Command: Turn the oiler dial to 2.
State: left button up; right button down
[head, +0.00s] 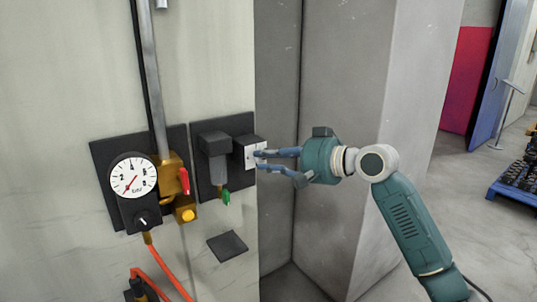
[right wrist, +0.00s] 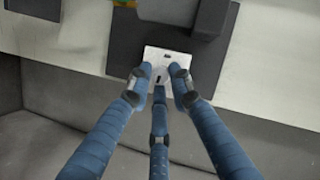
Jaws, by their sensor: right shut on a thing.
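The oiler is a dark box with a white dial face (head: 249,147) on its right side, mounted on a dark wall plate. In the right wrist view the white face (right wrist: 165,52) shows beyond the fingertips, with a small dark mark on it. My right gripper (head: 260,160) reaches in from the right at the dial. In the right wrist view its blue fingers (right wrist: 160,77) are shut around the dial, which they mostly hide. The dial's setting cannot be read. My left gripper is not in view.
A round pressure gauge (head: 132,178), a red lever (head: 184,181), a yellow knob (head: 189,215) and a green valve handle (head: 226,197) sit left of and below the dial. A grey column (head: 345,120) stands close behind my right arm.

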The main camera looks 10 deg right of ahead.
jog(key=shift+r+n, duration=0.15)
jog(key=shift+n, duration=0.35)
jog(key=c, duration=1.9)
grip_release()
jog(key=shift+s+a, duration=0.1)
jog(key=v, duration=1.2)
jog(key=shift+a, duration=0.15)
jog(key=shift+r, duration=0.1)
